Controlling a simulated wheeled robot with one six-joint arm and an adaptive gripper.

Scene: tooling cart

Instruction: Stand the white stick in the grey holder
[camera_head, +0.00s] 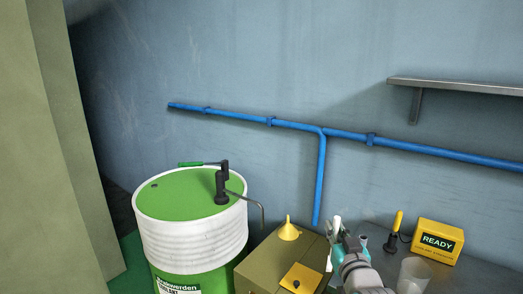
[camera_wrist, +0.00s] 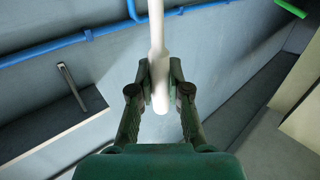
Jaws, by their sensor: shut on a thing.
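My gripper (camera_head: 345,244) is at the lower middle right of the head view, above the cart top. In the wrist view, its two green fingers (camera_wrist: 159,78) are shut on the white stick (camera_wrist: 156,28). The stick runs from the top edge of that view down between the fingers, its rounded end just below the fingertips. In the head view the white stick (camera_head: 337,224) shows above and below the gripper, nearly upright and slightly tilted. A small grey piece (camera_head: 362,240) just right of the gripper may be the grey holder, but my gripper partly hides that area and I cannot tell.
A green-topped drum (camera_head: 190,235) stands farther left. A translucent cup (camera_head: 413,275), a yellow-handled tool (camera_head: 397,222) and a yellow READY box (camera_head: 438,240) are to the right. A shelf (camera_head: 460,87) juts from the wall.

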